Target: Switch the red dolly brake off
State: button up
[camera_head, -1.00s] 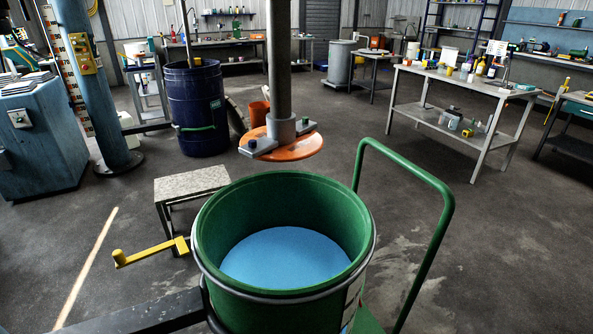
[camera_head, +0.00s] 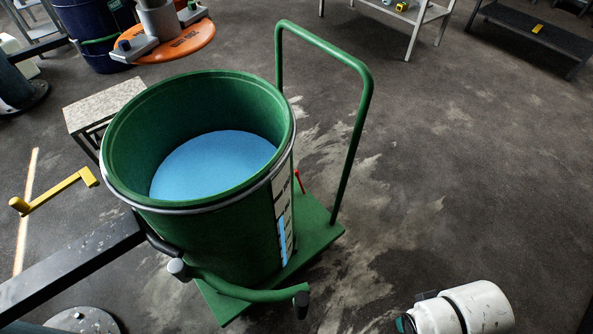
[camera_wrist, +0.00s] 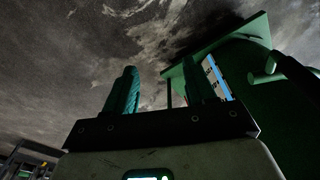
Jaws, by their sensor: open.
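The red brake lever (camera_head: 299,182) is a small, thin red piece rising from the green dolly (camera_head: 318,236), beside the drum and near the push handle's base. The green drum (camera_head: 225,245) stands on the dolly, open at the top with blue liquid (camera_head: 214,165) inside; its lower part also shows in the wrist view (camera_wrist: 275,95). My gripper (camera_wrist: 160,78) has its two fingers apart and nothing between them. In the head view, my white arm is at the bottom right, apart from the dolly.
The green push handle (camera_head: 362,130) rises at the dolly's right. A dark clamp arm (camera_head: 75,262) reaches the drum from the left, with a green curved bar (camera_head: 235,290) in front. A yellow crank (camera_head: 50,193) is at left. The floor (camera_head: 470,170) right of the dolly is clear.

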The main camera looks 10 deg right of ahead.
aim_at(298, 172)
jog(key=i+z, duration=0.2)
jog(key=i, duration=0.2)
jog(key=i+l+z, duration=0.2)
jog(key=i+z, duration=0.2)
jog(key=i, duration=0.2)
jog(key=i+z, duration=0.45)
jog(key=i, duration=0.15)
jog(key=i+j+z, duration=0.15)
jog(key=i+z, duration=0.25)
jog(key=i, duration=0.2)
jog(key=i+u, duration=0.2)
jog(key=i, duration=0.4)
jog(key=i+l+u, duration=0.2)
jog(key=i, duration=0.35)
jog(key=i+l+u, duration=0.15)
jog(key=i, duration=0.45)
jog(key=i+j+u, duration=0.1)
jog(key=i+u, duration=0.3)
jog(key=i, duration=0.3)
jog(key=i+l+u, duration=0.1)
jog(key=i+u, duration=0.25)
jog(key=i, duration=0.4)
jog(key=u, duration=3.95)
